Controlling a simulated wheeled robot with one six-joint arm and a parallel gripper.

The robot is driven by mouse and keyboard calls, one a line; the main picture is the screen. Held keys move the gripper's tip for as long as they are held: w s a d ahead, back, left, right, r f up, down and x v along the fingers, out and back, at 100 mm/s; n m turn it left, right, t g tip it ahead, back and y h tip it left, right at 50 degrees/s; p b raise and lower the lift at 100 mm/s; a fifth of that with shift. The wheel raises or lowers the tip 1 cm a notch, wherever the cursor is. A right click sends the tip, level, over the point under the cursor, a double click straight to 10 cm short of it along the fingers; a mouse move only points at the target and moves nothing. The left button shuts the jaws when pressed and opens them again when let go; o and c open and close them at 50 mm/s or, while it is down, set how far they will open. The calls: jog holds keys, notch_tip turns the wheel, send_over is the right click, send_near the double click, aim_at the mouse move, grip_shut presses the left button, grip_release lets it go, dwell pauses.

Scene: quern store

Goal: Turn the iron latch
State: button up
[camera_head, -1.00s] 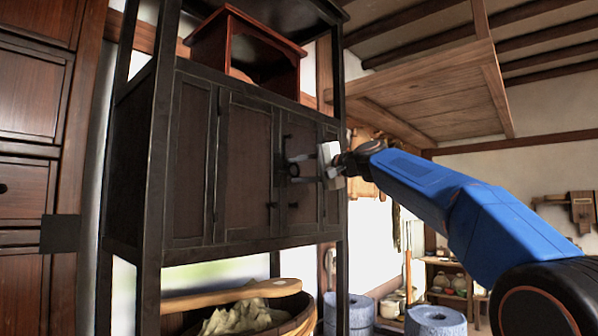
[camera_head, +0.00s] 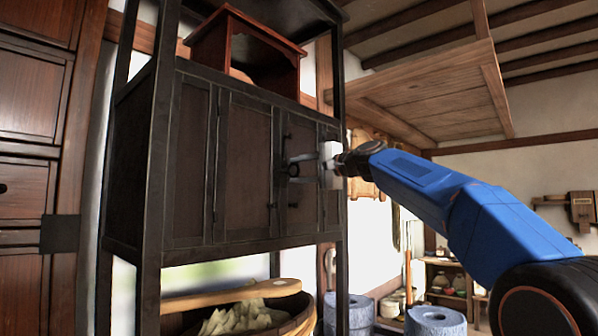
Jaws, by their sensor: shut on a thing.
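The iron latch (camera_head: 293,169) is a small dark fitting on the front of a dark wooden cabinet (camera_head: 250,170), near the meeting edge of its doors. My gripper (camera_head: 311,161) reaches in from the right on my blue arm and is shut on the latch. Its pale body shows against the right-hand door. The fingertips are small and dark here, and they partly hide the latch, so its exact angle is hard to tell. The cabinet doors look closed.
A red-brown open box (camera_head: 247,52) stands on top of the cabinet. Below is a wooden tub (camera_head: 303,308) holding a greenish cloth-like heap and a long wooden piece. Blue-grey round stones (camera_head: 436,320) stand at lower right. A wooden drawer chest (camera_head: 30,180) is at left.

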jog(key=o, duration=1.1)
jog(key=shift+w, duration=0.1)
jog(key=shift+c, duration=0.2)
jog(key=v, duration=1.7)
jog(key=shift+d, duration=0.2)
jog(key=shift+f, duration=0.15)
jog(key=s+d+f+n+g+h, duration=0.2)
jog(key=s+d+f+h, duration=0.2)
jog(key=s+f, duration=0.9)
jog(key=s+d+f+n+g+h, duration=0.2)
jog(key=s+d+f+h, duration=0.3)
jog(key=f, duration=2.2)
jog(key=s+d+f+n+g+h, duration=0.2)
jog(key=s+d+f+h, duration=0.3)
jog(key=s+d+f, duration=0.7)
jog(key=s+f+n, duration=0.1)
jog(key=s+f, duration=0.8)
jog(key=s, duration=0.2)
jog(key=shift+s+n, duration=0.25)
jog(key=shift+n, duration=0.15)
